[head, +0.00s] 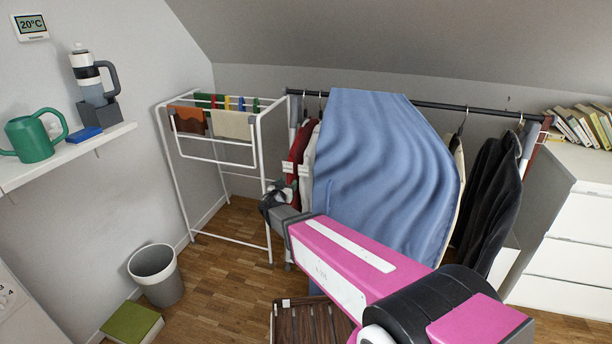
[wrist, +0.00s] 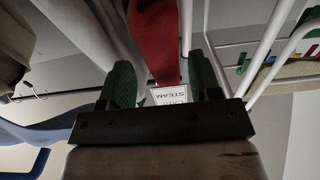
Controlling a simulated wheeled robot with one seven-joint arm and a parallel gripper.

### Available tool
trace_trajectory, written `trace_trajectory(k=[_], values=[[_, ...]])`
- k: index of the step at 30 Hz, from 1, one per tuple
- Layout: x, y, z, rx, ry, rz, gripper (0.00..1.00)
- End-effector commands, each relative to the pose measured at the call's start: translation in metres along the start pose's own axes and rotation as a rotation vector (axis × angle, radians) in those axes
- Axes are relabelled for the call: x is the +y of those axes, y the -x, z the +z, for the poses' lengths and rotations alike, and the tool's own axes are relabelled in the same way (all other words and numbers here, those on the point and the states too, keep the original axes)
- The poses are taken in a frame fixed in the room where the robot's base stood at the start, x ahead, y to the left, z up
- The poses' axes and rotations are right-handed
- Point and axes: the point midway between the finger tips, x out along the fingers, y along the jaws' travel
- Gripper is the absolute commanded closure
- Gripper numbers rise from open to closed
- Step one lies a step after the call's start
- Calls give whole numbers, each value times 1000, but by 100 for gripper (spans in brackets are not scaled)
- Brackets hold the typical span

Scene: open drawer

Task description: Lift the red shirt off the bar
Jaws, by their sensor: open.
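The red shirt (head: 299,143) hangs at the left end of the dark clothes bar (head: 436,104), partly hidden by a white garment and a large blue cloth. My gripper (head: 273,196) is in front of the rack's left end, below the shirt's visible shoulder. In the wrist view the red shirt (wrist: 154,38) shows just beyond my gripper (wrist: 161,82), whose two green fingers are apart. A white tag (wrist: 169,95) with the word STEAM shows between the fingers. Whether the fingers touch the cloth I cannot tell.
A white drying rack (head: 262,170) with small cloths stands close left of my gripper. The blue cloth (head: 375,160) hangs close on the right. Dark garments (head: 492,190) hang farther right. A brown slatted crate (head: 300,322) is on the floor below.

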Motion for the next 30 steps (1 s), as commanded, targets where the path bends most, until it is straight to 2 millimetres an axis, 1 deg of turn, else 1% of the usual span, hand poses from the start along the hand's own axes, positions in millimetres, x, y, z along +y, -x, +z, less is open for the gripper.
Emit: trace_trajectory(k=[1, 2, 8, 10, 15, 18, 21, 26, 29, 30], values=[[-1, -10, 1, 0, 0, 1, 43], [-1, -13, 0, 0, 0, 1, 43], [-1, -24, -1, 0, 0, 1, 43], [-2, -31, -2, 0, 0, 1, 43], [-4, -55, -3, 0, 0, 2, 43], [-3, -67, -3, 0, 0, 1, 43], [-2, -71, -4, -1, 0, 1, 43], [-2, -70, -4, 0, 0, 0, 43], [-2, -70, -4, 0, 0, 0, 72], [-2, -70, -4, 0, 0, 0, 85]])
